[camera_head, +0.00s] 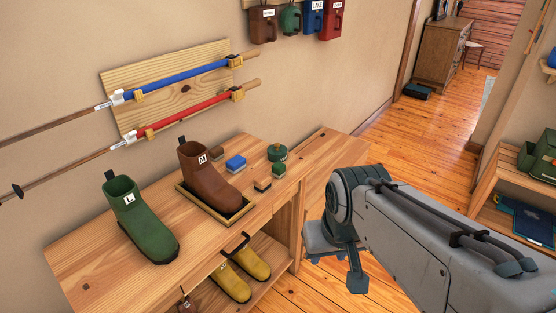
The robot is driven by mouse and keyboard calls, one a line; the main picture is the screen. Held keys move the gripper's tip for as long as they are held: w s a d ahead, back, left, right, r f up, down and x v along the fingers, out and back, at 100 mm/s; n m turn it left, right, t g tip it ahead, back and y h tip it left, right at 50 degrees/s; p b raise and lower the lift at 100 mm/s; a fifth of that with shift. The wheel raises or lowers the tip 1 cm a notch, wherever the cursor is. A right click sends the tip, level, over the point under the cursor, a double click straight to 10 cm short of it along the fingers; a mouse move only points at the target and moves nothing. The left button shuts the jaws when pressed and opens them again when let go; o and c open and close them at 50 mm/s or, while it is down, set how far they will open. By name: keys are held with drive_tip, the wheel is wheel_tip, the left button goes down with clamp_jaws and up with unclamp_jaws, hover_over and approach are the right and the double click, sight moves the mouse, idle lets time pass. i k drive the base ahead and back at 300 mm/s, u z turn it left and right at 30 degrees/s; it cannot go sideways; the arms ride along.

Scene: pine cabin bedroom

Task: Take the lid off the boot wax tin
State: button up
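A small round dark green tin (277,152), which looks like the boot wax tin, sits near the right end of the wooden bench top. A lid appears to be on it, with a small raised part on top; its label is too small to read. My gripper (335,268) hangs off the bench's right end, to the right of the tin and nearer the camera, apart from it.
The bench (100,254) also bears a green boot (142,222), a brown boot (207,170) in a tray (236,217), a blue-topped brush (235,163) and small blocks near the tin. Yellow boots (232,283) stand on the shelf below.

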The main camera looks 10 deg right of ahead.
sight(276, 151)
drive_tip(key=z, duration=1)
drive_tip(key=i, duration=1.05)
drive_tip(key=u, duration=0.55)
drive_tip(key=i, duration=0.8)
drive_tip(key=u, duration=0.75)
